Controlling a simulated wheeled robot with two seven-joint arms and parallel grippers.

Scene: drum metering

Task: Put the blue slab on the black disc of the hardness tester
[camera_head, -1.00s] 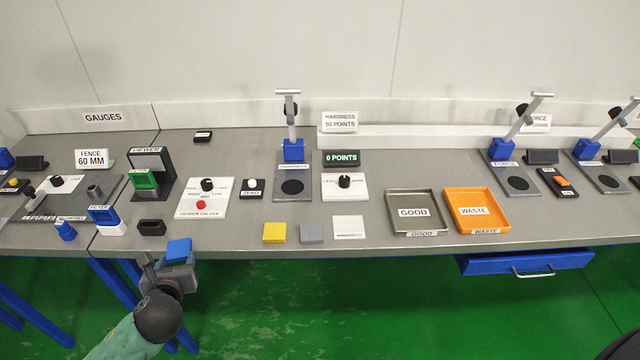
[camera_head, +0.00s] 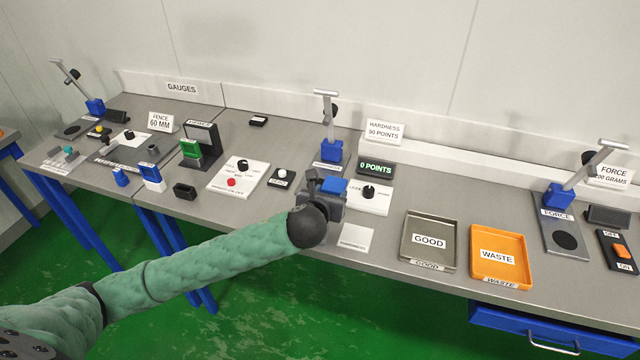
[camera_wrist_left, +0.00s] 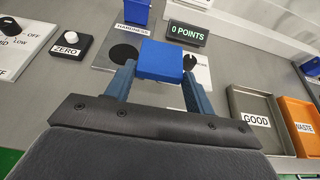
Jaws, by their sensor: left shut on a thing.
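The blue slab (camera_head: 333,186) is held between the fingers of my left gripper (camera_head: 322,192), which is shut on it. In the left wrist view the slab (camera_wrist_left: 160,62) sits flat between the two fingertips (camera_wrist_left: 158,84). The hardness tester (camera_head: 331,151), with its blue head and grey lever, stands just behind the gripper. Its black disc (camera_wrist_left: 124,53) shows in the left wrist view, beyond and left of the slab. My gripper hides the disc in the head view. The slab appears above the table, apart from the disc. My right gripper is not in view.
A white panel with a black knob (camera_head: 369,191) and a "0 POINTS" display (camera_head: 376,168) stand right of the tester. A ZERO button (camera_head: 282,177) is left. A white pad (camera_head: 357,238), the GOOD tray (camera_head: 429,239) and the orange WASTE tray (camera_head: 502,257) lie to the right.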

